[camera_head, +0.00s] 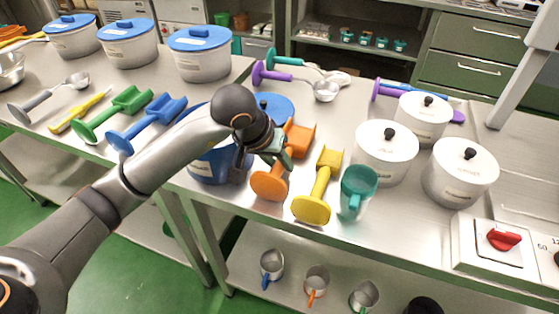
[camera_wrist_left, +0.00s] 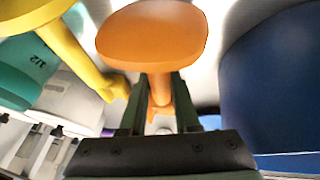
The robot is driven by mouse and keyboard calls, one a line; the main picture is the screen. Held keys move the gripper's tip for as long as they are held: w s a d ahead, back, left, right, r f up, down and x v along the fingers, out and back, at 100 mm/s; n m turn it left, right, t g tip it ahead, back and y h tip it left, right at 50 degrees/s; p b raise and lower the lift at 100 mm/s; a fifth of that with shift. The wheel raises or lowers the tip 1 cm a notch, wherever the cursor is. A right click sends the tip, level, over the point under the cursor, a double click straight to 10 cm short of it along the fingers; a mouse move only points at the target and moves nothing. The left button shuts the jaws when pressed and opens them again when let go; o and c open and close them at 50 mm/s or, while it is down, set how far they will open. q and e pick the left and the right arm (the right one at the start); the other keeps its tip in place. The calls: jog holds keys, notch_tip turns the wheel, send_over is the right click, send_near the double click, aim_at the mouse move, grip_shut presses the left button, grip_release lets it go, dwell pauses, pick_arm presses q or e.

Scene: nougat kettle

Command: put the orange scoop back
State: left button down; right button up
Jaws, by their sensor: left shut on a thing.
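The orange scoop (camera_head: 270,184) is in the middle of the head view, at the front edge of the steel table. Its broad end fills the top middle of the left wrist view (camera_wrist_left: 155,38). My left gripper (camera_head: 279,157) is shut on the scoop's narrow middle, with a finger on each side. The gripper hides part of it. I cannot tell whether the scoop rests on the table or hangs just above it. My right gripper is not in view.
A blue pot (camera_head: 213,166) stands close left of the orange scoop. A yellow scoop (camera_head: 316,205) and a teal jug (camera_head: 357,190) stand close right. White lidded pots (camera_head: 386,155) are further right. Blue (camera_head: 140,128) and green (camera_head: 102,122) scoops lie on the left table.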

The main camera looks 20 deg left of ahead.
pick_arm(q)
jog(key=shift+f+b, duration=0.2)
jog(key=shift+b, duration=0.15)
jog(key=c, duration=0.6)
grip_release()
jog(key=shift+r, duration=0.1)
jog(key=shift+c, duration=0.2)
jog(key=shift+r+p, duration=0.4)
jog(key=shift+r, duration=0.05)
jog(key=v, duration=1.1)
jog(key=shift+s, duration=0.25)
jog(key=shift+a+r, duration=0.1)
jog(key=shift+a, duration=0.1)
